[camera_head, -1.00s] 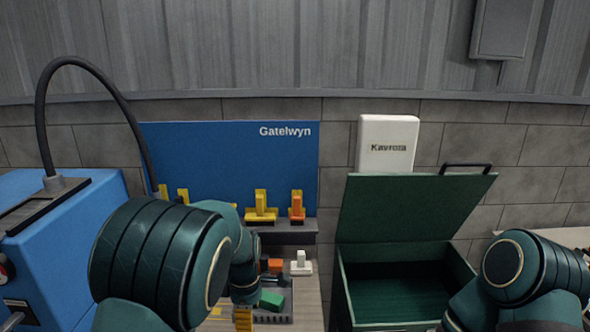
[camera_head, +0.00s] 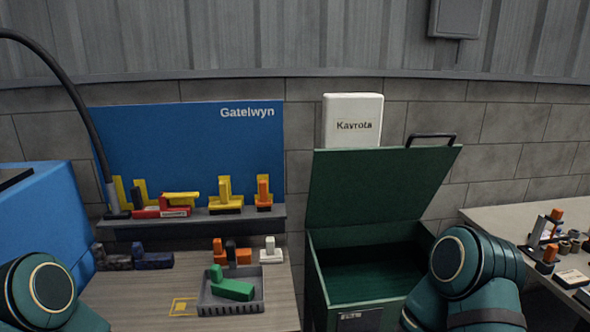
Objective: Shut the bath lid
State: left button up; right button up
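The bath is a dark green box (camera_head: 360,318) right of centre, with a label on its front. Its green lid (camera_head: 375,190) stands open, hinged at the back and tilted up. A black handle (camera_head: 431,138) sits on the lid's upper edge toward the right. The inside of the box shows dark green and looks empty. My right arm stands in front of the box's right side and hides part of it. My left arm is at the lower left corner. Neither gripper shows in the view.
A wooden bench (camera_head: 135,295) on the left bears a grey tray (camera_head: 230,308) with a green part (camera_head: 230,287). A shelf (camera_head: 190,222) behind it holds yellow, red and orange parts. A blue machine (camera_head: 45,215) stands far left. Another table (camera_head: 500,215) with small parts is at right.

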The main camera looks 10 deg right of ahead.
aim_at(352, 186)
jog(key=i+l+u, duration=0.1)
jog(key=l, duration=0.7)
jog(key=i+l, duration=0.15)
jog(key=l, duration=0.7)
jog(key=i+l+u, duration=0.15)
jog(key=l, duration=0.65)
jog(key=k, duration=0.05)
